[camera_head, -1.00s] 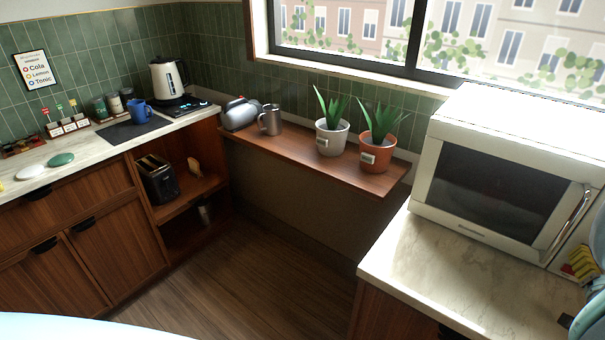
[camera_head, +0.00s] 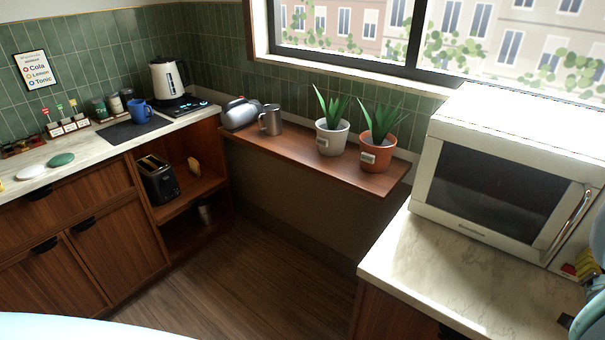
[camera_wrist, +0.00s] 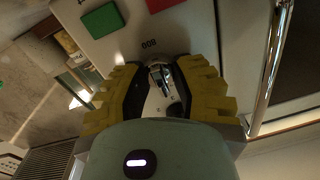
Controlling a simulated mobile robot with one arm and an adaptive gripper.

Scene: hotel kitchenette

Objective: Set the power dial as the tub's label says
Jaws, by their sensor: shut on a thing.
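The white microwave (camera_head: 500,185) stands on the right counter, and its control panel fills much of the wrist view. The power dial (camera_wrist: 162,78), a small metallic knob, sits between my finger pads below a small dark printed mark; its setting is not readable. My gripper (camera_wrist: 158,82), with yellow ribbed pads, is shut on the dial. In the head view my gripper (camera_head: 590,262) shows only partly at the right edge, against the panel. I cannot make out a tub or its label in either view.
A green button (camera_wrist: 102,20) and a red button (camera_wrist: 163,3) are on the panel beyond the dial. The microwave's bar handle (camera_wrist: 270,65) runs close to the right of my gripper. The marble counter (camera_head: 450,275) in front of the microwave is clear.

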